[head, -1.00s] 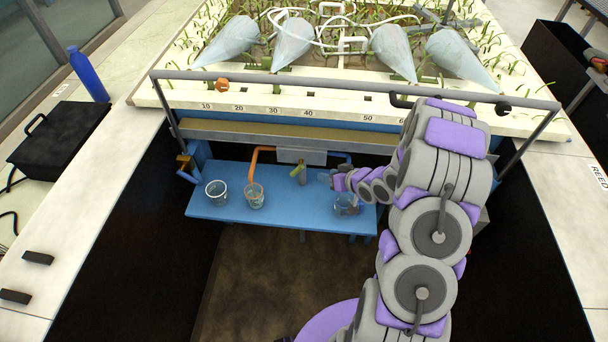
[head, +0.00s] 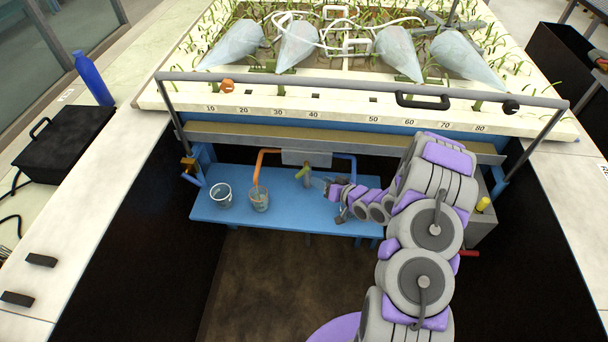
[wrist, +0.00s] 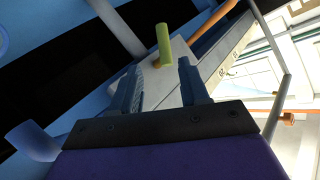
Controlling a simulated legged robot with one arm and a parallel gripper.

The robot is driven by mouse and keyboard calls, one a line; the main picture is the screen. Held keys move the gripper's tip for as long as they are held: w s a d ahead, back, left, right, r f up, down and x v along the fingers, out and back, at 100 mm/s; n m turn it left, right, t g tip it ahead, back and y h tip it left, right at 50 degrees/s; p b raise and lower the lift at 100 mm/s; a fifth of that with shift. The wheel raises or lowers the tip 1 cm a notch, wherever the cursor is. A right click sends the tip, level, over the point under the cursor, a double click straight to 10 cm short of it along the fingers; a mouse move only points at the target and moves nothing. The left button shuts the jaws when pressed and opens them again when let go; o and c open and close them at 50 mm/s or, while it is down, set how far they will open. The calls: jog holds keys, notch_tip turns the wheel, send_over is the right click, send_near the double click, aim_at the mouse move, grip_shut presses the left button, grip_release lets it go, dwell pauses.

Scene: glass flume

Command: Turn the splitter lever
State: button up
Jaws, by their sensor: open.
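The splitter lever (wrist: 164,46) is a short yellow-green handle on the grey splitter box (head: 305,157) under the flume's front edge. In the head view the lever (head: 302,173) slants down from the box, above the blue shelf. My gripper (head: 326,187) is just to the right of the lever, pointing left toward it. In the wrist view my gripper (wrist: 160,84) has its two blue-grey fingers apart with nothing between them. The lever stands beyond the fingertips, roughly in line with the gap, and looks apart from them.
An orange pipe (head: 262,158) runs left from the box and a blue pipe (head: 345,157) runs right. Two clear beakers, one at left (head: 220,195) and one below the orange pipe (head: 259,199), stand on the blue shelf (head: 285,216). A grey rail (head: 340,88) spans above.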

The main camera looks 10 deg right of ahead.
aim_at(302, 173)
jog(key=b+x, duration=0.1)
jog(key=x, duration=0.8)
jog(key=shift+s+a+b, duration=0.15)
jog(key=shift+a+b, duration=0.2)
jog(key=shift+b, duration=0.05)
jog(key=shift+w+a+f, duration=0.1)
jog(key=shift+w+f, duration=0.05)
jog(key=shift+w, duration=0.45)
jog(key=shift+a, duration=0.1)
jog(key=shift+a, duration=0.15)
grip_shut()
